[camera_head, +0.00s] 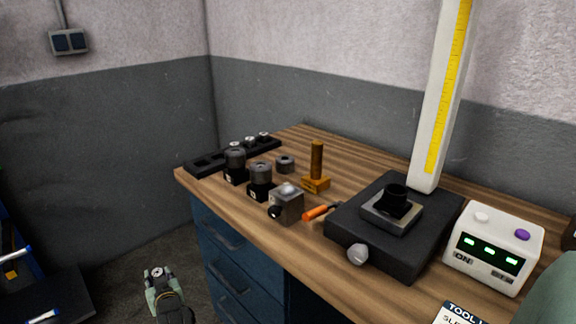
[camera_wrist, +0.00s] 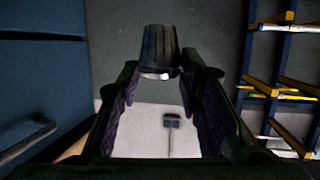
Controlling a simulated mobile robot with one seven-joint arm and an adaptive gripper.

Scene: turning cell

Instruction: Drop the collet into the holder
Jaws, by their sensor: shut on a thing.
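My gripper (camera_wrist: 160,78) is shut on the collet (camera_wrist: 159,48), a dark, ribbed, slightly tapered piece with a pale lower end in the wrist view. In the camera_head view my gripper (camera_head: 158,279) is low at the bottom left, out over the floor in front of the drawers and well apart from the bench top. The collet is too small to make out clearly there. On the bench stand a grey block (camera_head: 287,206) with a shiny round top and two dark holders with grey rings, one left (camera_head: 234,167) and one right (camera_head: 260,184). I cannot tell which is the task's holder.
A black rack (camera_head: 206,164) with small metal pieces lies at the bench's back left. A brass post (camera_head: 316,163), an orange-handled tool (camera_head: 318,212), a black presetter base (camera_head: 346,226) and a white display box (camera_head: 495,246) stand rightward. Blue drawers (camera_head: 228,247) are below.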

